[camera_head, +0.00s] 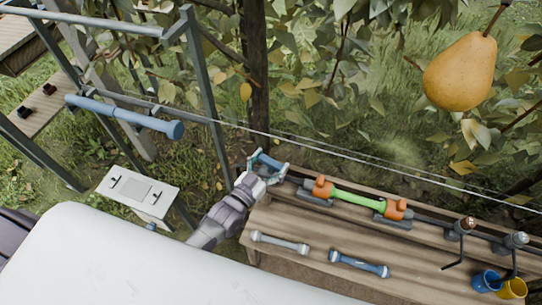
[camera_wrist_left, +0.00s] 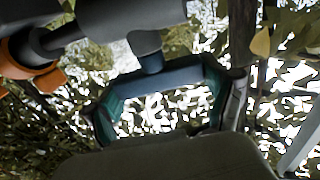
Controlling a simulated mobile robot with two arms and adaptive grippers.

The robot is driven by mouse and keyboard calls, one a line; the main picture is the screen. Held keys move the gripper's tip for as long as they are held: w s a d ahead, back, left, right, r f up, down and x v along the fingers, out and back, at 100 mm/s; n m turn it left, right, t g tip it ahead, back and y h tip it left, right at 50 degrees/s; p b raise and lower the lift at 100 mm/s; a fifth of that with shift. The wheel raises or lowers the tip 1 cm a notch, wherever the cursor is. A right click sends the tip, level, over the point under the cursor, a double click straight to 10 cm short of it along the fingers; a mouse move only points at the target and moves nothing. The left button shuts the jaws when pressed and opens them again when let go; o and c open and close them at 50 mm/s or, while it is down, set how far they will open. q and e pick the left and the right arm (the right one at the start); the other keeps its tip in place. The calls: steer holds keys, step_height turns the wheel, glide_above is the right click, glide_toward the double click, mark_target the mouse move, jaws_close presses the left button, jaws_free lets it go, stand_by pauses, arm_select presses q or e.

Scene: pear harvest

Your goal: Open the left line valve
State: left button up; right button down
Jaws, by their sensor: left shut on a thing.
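The left line valve's blue handle (camera_head: 266,160) sits at the left end of the dark pipe on the bench's back edge. My left gripper (camera_head: 270,169) is shut on this handle. In the left wrist view, the blue handle (camera_wrist_left: 168,78) spans between the teal-lined fingers, with a dark stem rising from it to the dark pipe (camera_wrist_left: 128,14). The fingers partly cover the handle in the head view, so its exact angle is hard to tell. My right gripper is not in view.
A green tube (camera_head: 357,201) with orange end couplings lies to the right along the pipe. A grey bar (camera_head: 280,243) and a blue bar (camera_head: 358,264) lie on the wooden bench (camera_head: 315,262). Blue and yellow cups (camera_head: 486,281) stand at the right. A metal frame (camera_head: 208,95) rises at left.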

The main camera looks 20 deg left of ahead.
arm_select(q)
steer(key=shift+n+t+y+p, duration=0.3)
steer(key=shift+n+y, duration=1)
steer(key=shift+y, duration=1)
steer(key=shift+r, duration=0.1)
steer(key=o, duration=1)
steer(key=s, duration=1.2)
steer(key=shift+a, duration=0.1)
